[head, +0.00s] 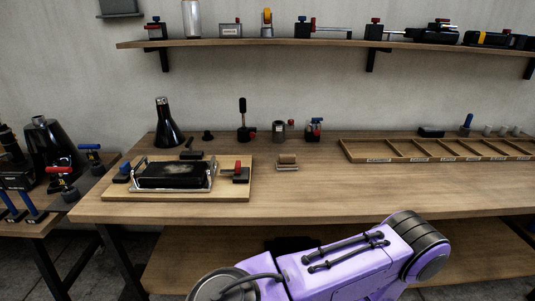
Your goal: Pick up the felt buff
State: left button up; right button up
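A small tan, rounded piece on a light base (287,161) sits on the workbench, right of the wooden board. It looks like the felt buff, but it is too small to be certain. On the wooden board (150,194) lies a black pad (172,175) with a pale smudge on top and metal brackets at its ends. No gripper shows in the head view. A purple arm link of mine crosses the bottom centre and right, in front of the bench's lower shelf.
The workbench (330,200) has a clear front middle. A divided wooden tray (440,158) is at the right. A black conical flask (168,125) and several small tools stand along the back. A shelf (340,43) holds more tools above. A side table (60,210) is at the left.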

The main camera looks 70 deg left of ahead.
aim_at(286, 162)
jog(key=u, duration=2.45)
